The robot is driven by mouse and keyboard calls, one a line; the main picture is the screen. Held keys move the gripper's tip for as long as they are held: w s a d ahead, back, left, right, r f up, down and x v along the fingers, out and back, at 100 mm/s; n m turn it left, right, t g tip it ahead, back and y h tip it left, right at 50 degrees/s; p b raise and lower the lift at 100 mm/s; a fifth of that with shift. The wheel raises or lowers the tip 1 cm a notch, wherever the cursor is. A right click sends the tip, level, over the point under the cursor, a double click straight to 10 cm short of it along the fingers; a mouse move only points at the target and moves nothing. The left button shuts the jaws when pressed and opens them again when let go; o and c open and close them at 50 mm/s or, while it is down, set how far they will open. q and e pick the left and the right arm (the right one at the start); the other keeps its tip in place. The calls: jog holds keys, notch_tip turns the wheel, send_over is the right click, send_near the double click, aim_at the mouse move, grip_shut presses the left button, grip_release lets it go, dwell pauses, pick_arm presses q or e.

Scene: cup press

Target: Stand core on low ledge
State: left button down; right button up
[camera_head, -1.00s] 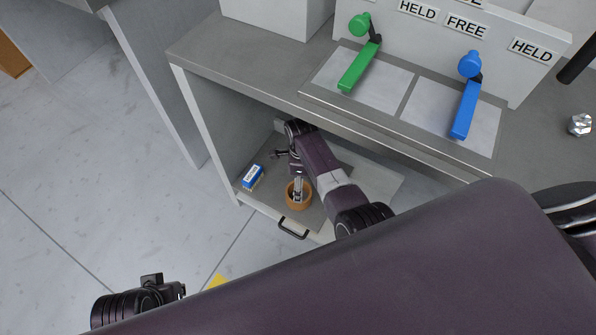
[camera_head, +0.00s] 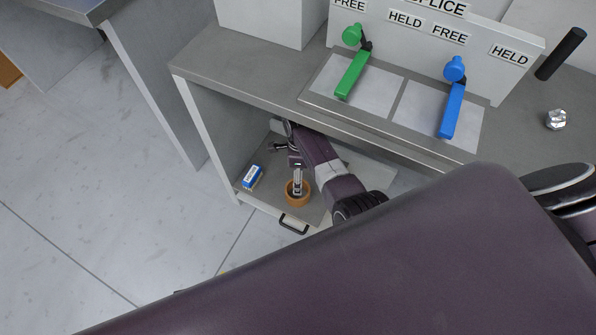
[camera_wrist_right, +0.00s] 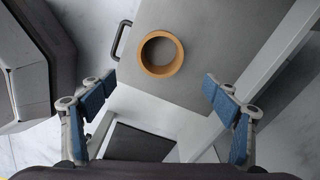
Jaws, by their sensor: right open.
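The core, a brown ring (camera_head: 298,202), sits with its opening up on the low grey ledge (camera_head: 268,200) under the bench, near its handled front edge. It also shows in the right wrist view (camera_wrist_right: 165,71), with bare surface through its opening. My right gripper (camera_head: 297,188) points down over the core and overlaps it in the head view. In the right wrist view the jaws (camera_wrist_right: 160,92) are wide apart and empty, with the core beyond and between them; I see no contact. My left gripper is out of view.
A blue and white box (camera_head: 252,177) lies left of the core. A black handle (camera_head: 293,225) is on the ledge's front. The bench above carries a green lever (camera_head: 352,75), a blue lever (camera_head: 451,110) and a silvery lump (camera_head: 556,120). The bench overhangs my arm.

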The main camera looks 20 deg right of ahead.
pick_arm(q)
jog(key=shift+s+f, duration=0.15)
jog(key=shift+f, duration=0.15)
pick_arm(e)
jog(key=shift+s+d, duration=0.1)
jog(key=s+f+n+t, duration=0.1)
jog(key=s+f+n, duration=0.1)
jog(key=s+n, duration=1)
jog(key=s+a+f+n+t, duration=0.1)
jog(key=s+f+n, duration=0.2)
jog(key=s+n, duration=0.9)
jog(key=shift+f+n, duration=0.25)
jog(key=shift+n, duration=0.65)
jog(key=shift+a, duration=0.1)
